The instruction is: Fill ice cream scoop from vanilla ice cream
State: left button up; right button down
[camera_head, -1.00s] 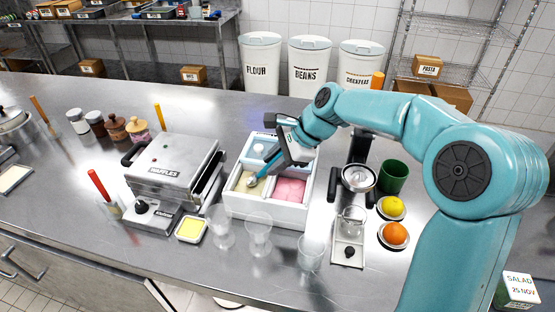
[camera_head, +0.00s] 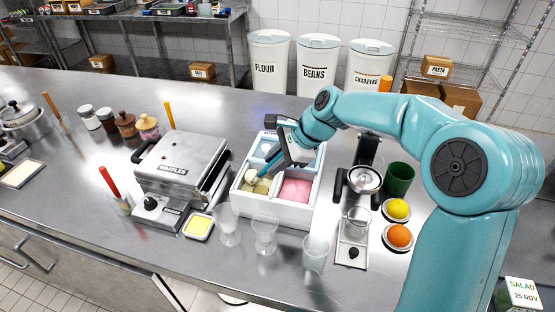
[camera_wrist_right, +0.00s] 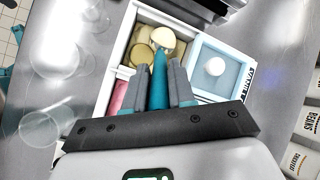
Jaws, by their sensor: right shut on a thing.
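My right gripper (camera_head: 280,155) is shut on the blue handle of the ice cream scoop (camera_wrist_right: 158,80), over the white ice cream box (camera_head: 268,212). The scoop's head, at the vanilla compartment, carries a pale cream mound (camera_wrist_right: 163,37). The vanilla ice cream (camera_head: 261,187) is pale yellow, in the front left compartment; a round, darker yellow patch shows on it beside the scoop head in the wrist view (camera_wrist_right: 140,57). Whether the head touches the vanilla is unclear. Pink ice cream (camera_head: 296,190) fills the neighbouring compartment. My left gripper is not in view.
A waffle maker (camera_head: 180,165) stands close left of the box. Clear glasses (camera_head: 264,232) stand in front of it. A machine with a round metal top (camera_head: 364,180), a green cup (camera_head: 399,178), a lemon (camera_head: 397,209) and an orange (camera_head: 398,235) are to the right.

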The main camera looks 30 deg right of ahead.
jog(key=shift+f, duration=0.15)
jog(key=shift+w+r+p, duration=0.1)
jog(key=shift+r+p, duration=0.7)
jog(key=shift+p, duration=0.1)
notch_tip(320, 180, up, 3)
jog(key=shift+f+p, duration=0.2)
jog(key=shift+p, duration=0.9)
notch_tip(320, 180, up, 2)
jog(key=shift+r+p, duration=0.1)
jog(key=shift+p, duration=1)
notch_tip(320, 180, up, 3)
jog(key=p, duration=0.3)
